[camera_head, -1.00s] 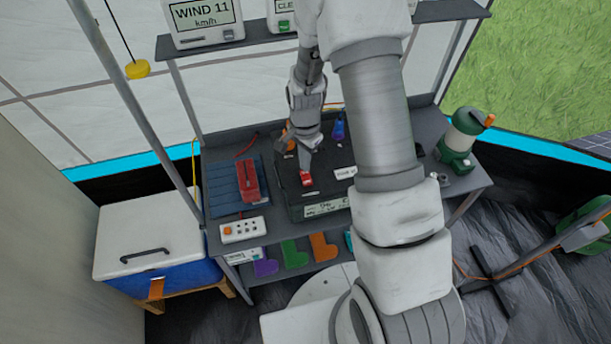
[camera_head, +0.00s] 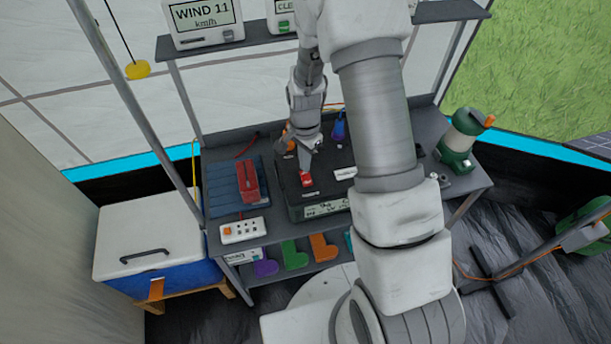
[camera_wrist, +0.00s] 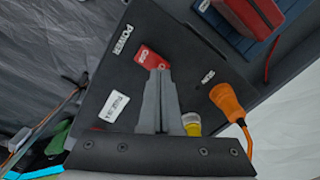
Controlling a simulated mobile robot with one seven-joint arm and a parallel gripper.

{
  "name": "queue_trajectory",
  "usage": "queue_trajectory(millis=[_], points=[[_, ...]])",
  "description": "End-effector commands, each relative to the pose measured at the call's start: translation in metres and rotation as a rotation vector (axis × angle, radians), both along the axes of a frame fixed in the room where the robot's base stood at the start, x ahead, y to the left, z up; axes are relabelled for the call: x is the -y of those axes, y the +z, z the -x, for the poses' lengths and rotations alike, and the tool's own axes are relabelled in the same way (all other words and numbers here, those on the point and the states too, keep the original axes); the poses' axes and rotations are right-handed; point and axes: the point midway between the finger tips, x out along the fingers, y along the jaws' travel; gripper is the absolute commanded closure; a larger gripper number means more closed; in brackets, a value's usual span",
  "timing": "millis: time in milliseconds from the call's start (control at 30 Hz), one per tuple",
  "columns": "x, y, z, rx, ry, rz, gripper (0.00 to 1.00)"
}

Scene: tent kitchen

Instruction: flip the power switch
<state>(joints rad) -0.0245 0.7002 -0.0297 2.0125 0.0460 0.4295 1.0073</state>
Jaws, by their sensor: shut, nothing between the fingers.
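The red power switch (camera_head: 306,180) sits on the top of a dark power box (camera_head: 291,208). In the wrist view the red switch (camera_wrist: 148,57) carries small white lettering, beside a "POWER" label (camera_wrist: 122,40). My gripper (camera_head: 306,170) is shut and empty, pointing down at the switch. In the wrist view my gripper's fingertips (camera_wrist: 158,72) are together at the switch's near edge and overlap it. Whether they touch it, and which way the switch is set, I cannot tell.
An orange plug with cord (camera_wrist: 228,100) and a yellow connector (camera_wrist: 191,122) are in the box beside my fingers.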

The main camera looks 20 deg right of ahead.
Motion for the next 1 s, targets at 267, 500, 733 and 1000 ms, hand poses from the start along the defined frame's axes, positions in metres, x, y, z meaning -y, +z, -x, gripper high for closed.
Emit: queue_trajectory(millis=[267, 500, 733, 1000], points=[[0.0, 0.0, 0.0, 0.0, 0.0, 0.0, 1.0], [0.0, 0.0, 0.0, 0.0, 0.0, 0.0, 1.0], [0.0, -0.0016, 0.0, 0.0, 0.0, 0.0, 1.0], [0.0, -0.0059, 0.0, 0.0, 0.0, 0.0, 1.0]])
